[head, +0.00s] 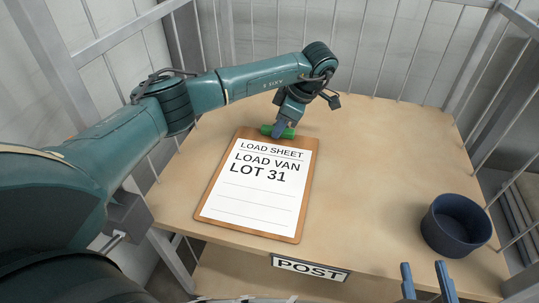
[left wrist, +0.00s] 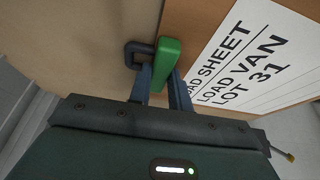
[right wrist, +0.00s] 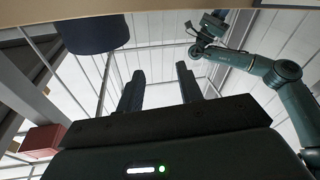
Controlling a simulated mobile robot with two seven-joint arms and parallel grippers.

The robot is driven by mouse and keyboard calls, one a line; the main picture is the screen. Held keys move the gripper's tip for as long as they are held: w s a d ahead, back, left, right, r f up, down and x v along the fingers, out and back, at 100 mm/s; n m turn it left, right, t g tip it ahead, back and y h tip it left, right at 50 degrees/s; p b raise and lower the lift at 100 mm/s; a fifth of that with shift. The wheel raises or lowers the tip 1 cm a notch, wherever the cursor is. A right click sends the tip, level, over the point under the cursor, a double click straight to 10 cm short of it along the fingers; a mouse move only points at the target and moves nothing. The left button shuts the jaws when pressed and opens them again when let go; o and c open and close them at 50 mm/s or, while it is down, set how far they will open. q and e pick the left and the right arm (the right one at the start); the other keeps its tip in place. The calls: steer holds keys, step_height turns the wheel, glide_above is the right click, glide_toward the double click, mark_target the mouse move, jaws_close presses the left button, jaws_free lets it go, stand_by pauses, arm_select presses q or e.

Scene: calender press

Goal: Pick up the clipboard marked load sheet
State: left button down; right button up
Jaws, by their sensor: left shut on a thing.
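The clipboard (head: 299,230) has a brown board and a white sheet reading LOAD SHEET, LOAD VAN, LOT 31. It appears to lie flat on the table, its green clip (head: 288,133) at the far edge. The clip also shows in the left wrist view (left wrist: 168,62), with the sheet (left wrist: 262,55) to its right. My left gripper (head: 278,130) is shut on the green clip, its fingers partly hiding it. My right gripper (head: 427,270) is open and empty at the front of the table; its fingers stand apart in the right wrist view (right wrist: 158,80).
A dark blue round bin (head: 456,224) stands at the table's right front. The wooden table (head: 375,170) is clear between it and the clipboard. A POST label (head: 310,268) is at the front edge. Metal rails and bars (head: 490,90) enclose the table.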

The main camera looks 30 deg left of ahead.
arm_select(q)
step_height(320, 180, up, 10)
steer(key=p, duration=0.3)
arm_select(e)
steer(key=shift+w+d+m+g+h, duration=0.25)
steer(key=shift+d+m+g+h, duration=0.45)
steer(key=shift+h, duration=0.3)
arm_select(q)
steer(key=shift+r, duration=0.1)
